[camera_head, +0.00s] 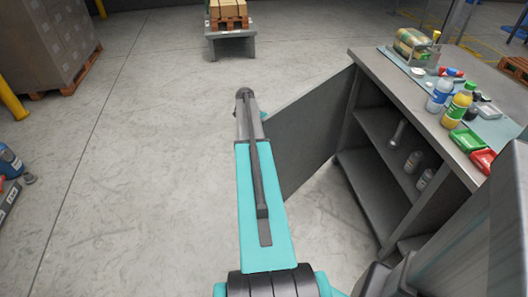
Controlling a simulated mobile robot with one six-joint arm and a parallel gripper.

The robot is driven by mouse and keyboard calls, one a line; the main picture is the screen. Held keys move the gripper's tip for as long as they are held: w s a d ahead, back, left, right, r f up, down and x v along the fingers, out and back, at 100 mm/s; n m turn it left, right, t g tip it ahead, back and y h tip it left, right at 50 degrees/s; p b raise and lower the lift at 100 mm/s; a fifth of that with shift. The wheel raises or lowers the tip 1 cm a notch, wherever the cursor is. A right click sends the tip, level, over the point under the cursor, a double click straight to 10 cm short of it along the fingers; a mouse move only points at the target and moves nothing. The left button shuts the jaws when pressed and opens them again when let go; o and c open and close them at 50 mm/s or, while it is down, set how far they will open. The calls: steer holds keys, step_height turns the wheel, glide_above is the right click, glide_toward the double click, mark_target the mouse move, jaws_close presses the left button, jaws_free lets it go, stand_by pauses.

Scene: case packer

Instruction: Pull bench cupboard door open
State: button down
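The bench cupboard door (308,132) is a flat dark grey panel. It stands swung well open, out to the left from the bench (385,85). The cupboard's inside shows, with a shelf (385,135) and a lower floor. My teal and grey arm reaches forward just left of the door, and its far end is near the door's free edge. The arm hides my gripper's fingers and part of that edge. I cannot tell whether the gripper touches the door, and no handle shows.
Inside the cupboard stand a grey cylinder (398,133) and small bottles (413,161). The bench top holds bottles (459,104), red and green trays (467,140) and a wire basket (413,42). A low stand with a loaded pallet (228,22) is behind.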

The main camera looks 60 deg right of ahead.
steer(key=shift+a, duration=0.2)
steer(key=c, duration=1.8)
jaws_free()
steer(key=shift+d, duration=0.1)
steer(key=shift+r, duration=0.15)
steer(key=v, duration=1.3)
steer(key=shift+w+r, duration=0.1)
steer(key=shift+r, duration=0.15)
